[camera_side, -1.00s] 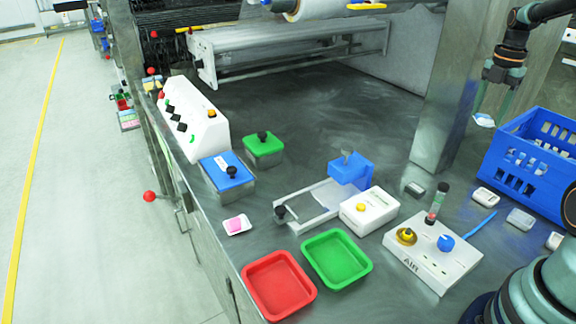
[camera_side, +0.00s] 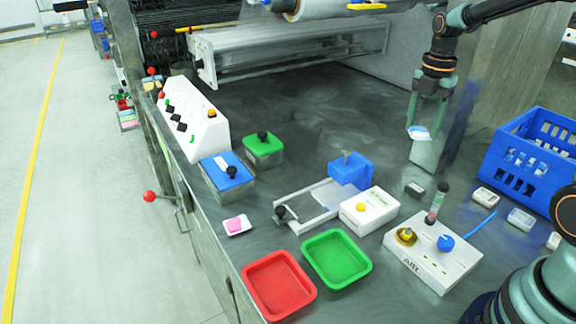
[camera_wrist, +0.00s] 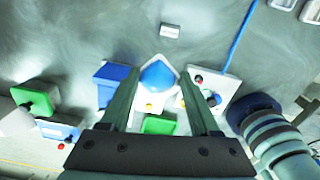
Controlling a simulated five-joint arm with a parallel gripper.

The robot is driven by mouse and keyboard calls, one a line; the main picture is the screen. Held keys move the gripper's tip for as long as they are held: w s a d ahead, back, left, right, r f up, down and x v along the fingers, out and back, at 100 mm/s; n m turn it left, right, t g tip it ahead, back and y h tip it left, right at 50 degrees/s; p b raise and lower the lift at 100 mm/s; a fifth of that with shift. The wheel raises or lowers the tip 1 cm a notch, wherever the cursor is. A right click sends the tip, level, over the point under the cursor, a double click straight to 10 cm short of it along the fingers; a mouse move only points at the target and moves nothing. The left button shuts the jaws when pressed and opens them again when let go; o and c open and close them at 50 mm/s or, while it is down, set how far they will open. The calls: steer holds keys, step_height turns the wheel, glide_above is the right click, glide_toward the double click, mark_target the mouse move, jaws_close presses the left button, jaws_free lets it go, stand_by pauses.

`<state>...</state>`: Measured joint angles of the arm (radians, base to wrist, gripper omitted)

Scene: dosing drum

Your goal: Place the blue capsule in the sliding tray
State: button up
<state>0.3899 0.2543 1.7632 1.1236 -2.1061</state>
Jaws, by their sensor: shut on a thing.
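In the side view my gripper (camera_side: 420,128) hangs high above the bench at the right, pointing down. It is shut on a small white holder with the blue capsule (camera_side: 419,133) in it. In the wrist view the blue capsule (camera_wrist: 158,75) sits on the white holder (camera_wrist: 147,62) between my fingertips (camera_wrist: 160,79). The sliding tray (camera_side: 304,221) is a pale open frame with a black knob at its front, lying on the bench left of and below my gripper. A blue block (camera_side: 349,170) stands at its back end.
A white box with a yellow button (camera_side: 369,210) stands right of the tray. Green (camera_side: 337,259) and red (camera_side: 279,286) bins lie in front. A pink capsule (camera_side: 235,226) sits on a white holder. A blue crate (camera_side: 527,155) and a metal post stand at the right.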

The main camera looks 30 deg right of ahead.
steer(key=w+a+r+n, duration=0.1)
steer(key=w+a+n, duration=0.1)
steer(key=w+a, duration=0.35)
steer(key=w+a+r+n, duration=0.1)
steer(key=w+a+n, duration=0.1)
steer(key=a, duration=0.6)
steer(key=r+n, duration=0.1)
steer(key=n, duration=0.2)
glide_above(306, 204)
step_height(306, 204, down, 19)
steer(key=o, duration=1.4)
steer(key=shift+f, duration=0.15)
steer(key=shift+o, duration=0.2)
